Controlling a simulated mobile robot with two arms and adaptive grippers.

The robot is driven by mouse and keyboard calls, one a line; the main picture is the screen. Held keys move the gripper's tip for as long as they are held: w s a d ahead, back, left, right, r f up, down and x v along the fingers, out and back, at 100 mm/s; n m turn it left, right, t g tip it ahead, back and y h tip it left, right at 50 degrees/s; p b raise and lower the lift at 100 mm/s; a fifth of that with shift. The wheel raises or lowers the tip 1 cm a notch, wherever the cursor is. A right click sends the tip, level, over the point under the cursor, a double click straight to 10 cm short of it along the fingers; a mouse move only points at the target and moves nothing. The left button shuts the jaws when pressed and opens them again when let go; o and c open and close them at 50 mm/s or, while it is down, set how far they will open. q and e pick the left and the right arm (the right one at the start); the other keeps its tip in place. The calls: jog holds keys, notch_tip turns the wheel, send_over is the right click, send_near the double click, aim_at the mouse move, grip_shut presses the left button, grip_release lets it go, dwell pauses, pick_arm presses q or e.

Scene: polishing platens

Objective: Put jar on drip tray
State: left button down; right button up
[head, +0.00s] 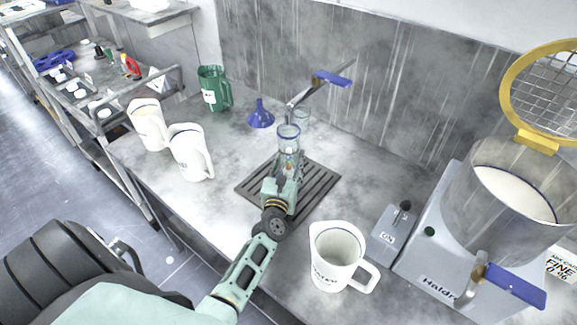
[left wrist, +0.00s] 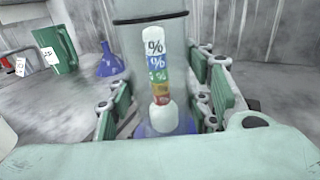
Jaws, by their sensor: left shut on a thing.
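A clear glass jar (head: 289,134) with a blue rim stands upright in my left gripper (head: 288,160). The left wrist view shows the jar (left wrist: 150,22) between the two green fingers, which are shut on it, with a strip of coloured percent labels showing at it. The drip tray (head: 322,183) is a dark, slatted rectangle on the counter. My left gripper and the jar are over the tray's back left part in the head view, hiding some of it. I cannot tell whether the jar's base touches the tray. My right gripper is not in view.
A blue funnel (head: 261,117) and a green jug (head: 212,90) stand at the back left. White jugs stand left (head: 188,152) and front right (head: 335,258). A grey machine (head: 440,265) fills the right.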

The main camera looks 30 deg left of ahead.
pick_arm(q)
jog(key=shift+s, duration=0.1)
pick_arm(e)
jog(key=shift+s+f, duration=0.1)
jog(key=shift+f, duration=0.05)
pick_arm(q)
jog(key=shift+f, duration=0.1)
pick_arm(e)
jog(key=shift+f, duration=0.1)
pick_arm(q)
jog(key=c, duration=0.9)
grip_release()
jog(key=shift+f, duration=0.1)
jog(key=shift+c, duration=0.2)
jog(key=shift+o, duration=0.2)
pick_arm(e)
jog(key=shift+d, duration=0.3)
